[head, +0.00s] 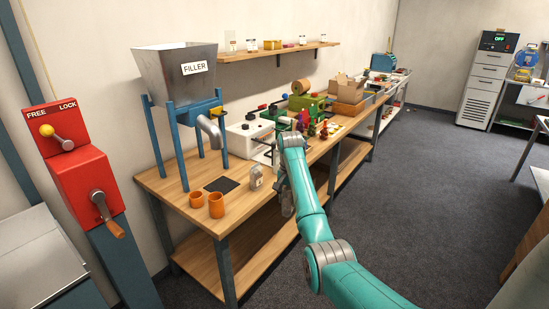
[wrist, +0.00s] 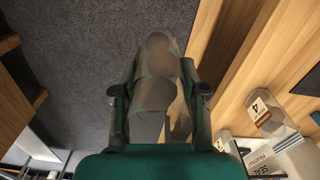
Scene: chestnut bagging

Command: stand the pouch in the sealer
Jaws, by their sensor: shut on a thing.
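My gripper (wrist: 160,97) is shut on a grey, see-through-looking pouch (wrist: 155,68) in the wrist view. The pouch hangs between the two fingers, over the table's front edge and the floor. In the head view my gripper (head: 285,192) is in front of the workbench, and the pouch is hard to make out there. The sealer appears to be the white machine (head: 248,131) on the bench behind my arm.
Two orange cups (head: 216,205) stand at the near end. The filler (head: 178,72) is at the left. A green machine (head: 308,103) lies beyond the white one.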

